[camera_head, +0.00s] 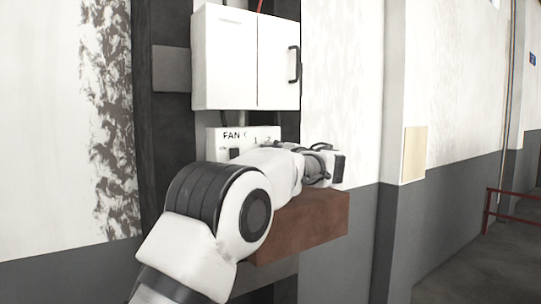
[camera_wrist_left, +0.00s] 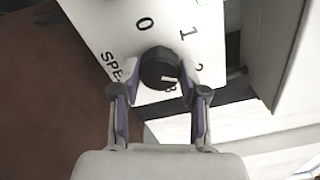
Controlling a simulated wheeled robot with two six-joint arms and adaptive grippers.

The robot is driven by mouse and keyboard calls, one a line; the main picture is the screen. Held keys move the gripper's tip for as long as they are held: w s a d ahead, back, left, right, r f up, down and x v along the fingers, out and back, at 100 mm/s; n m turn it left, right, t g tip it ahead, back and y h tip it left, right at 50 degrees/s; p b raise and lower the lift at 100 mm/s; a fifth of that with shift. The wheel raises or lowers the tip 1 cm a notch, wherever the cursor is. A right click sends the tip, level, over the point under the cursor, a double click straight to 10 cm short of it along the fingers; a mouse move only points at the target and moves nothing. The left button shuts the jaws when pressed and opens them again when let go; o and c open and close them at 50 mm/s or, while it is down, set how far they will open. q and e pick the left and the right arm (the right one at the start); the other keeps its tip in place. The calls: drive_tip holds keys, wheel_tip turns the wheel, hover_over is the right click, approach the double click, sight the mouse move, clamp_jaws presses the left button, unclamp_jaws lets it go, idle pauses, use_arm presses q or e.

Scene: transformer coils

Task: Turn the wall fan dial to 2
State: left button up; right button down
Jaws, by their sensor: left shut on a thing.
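The white fan panel (camera_head: 214,142) is on the wall under a white cabinet, with "FAN", "1" and "2" showing above my left arm; the arm hides the rest. In the left wrist view, the panel (camera_wrist_left: 100,28) carries the black round dial (camera_wrist_left: 158,62), with "0", "1" and part of "2" around it. A further digit below the dial is partly covered. A short white mark shows on the dial, but I cannot tell exactly which number it points to. My left gripper (camera_wrist_left: 160,76) is shut on the dial, one finger on each side. My right gripper is out of view.
The white two-door cabinet (camera_head: 232,62) with a black handle hangs just above the panel. A brown block (camera_head: 312,222) juts out below my left forearm. A wall pillar (camera_head: 395,100) stands to the right, and a red railing (camera_head: 488,205) is at the far right.

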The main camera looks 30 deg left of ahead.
use_arm(q)
drive_tip(key=o, duration=0.9)
drive_tip(key=shift+o, duration=1.2)
drive_tip(key=shift+a, duration=0.2)
drive_tip(key=v, duration=1.2)
drive_tip(key=shift+w, duration=0.1)
drive_tip(key=shift+f, duration=0.1)
